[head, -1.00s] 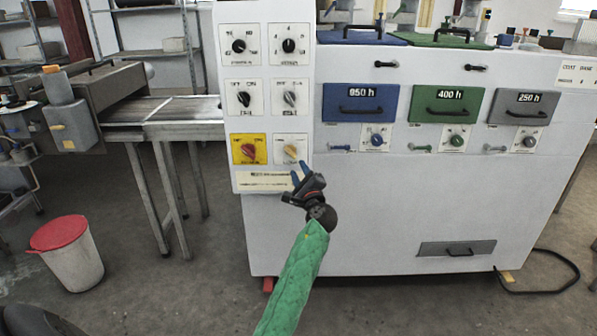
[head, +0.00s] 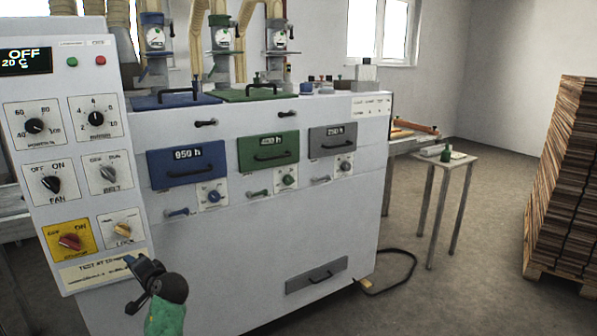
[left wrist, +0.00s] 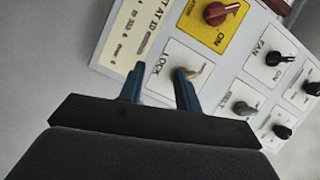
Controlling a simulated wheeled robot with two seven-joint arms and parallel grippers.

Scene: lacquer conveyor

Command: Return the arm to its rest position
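My left gripper (head: 140,266) is in front of the lower right part of the white control panel (head: 85,155), just below the lock knob (head: 122,230) in the head view. In the left wrist view the two blue fingers of my left gripper (left wrist: 158,74) stand apart with nothing held between them. The lock knob (left wrist: 188,74) shows beyond the right fingertip; I cannot tell whether they touch. The red knob (left wrist: 222,13) on its yellow plate is further up. My right gripper is not in view.
The white machine with blue (head: 188,163), green (head: 268,152) and grey (head: 333,141) drawers fills the middle. A small table (head: 450,165) stands right of it, and a tall stack of boards (head: 575,180) at the far right. Bare floor (head: 450,290) lies between. A cable (head: 408,262) lies near the machine.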

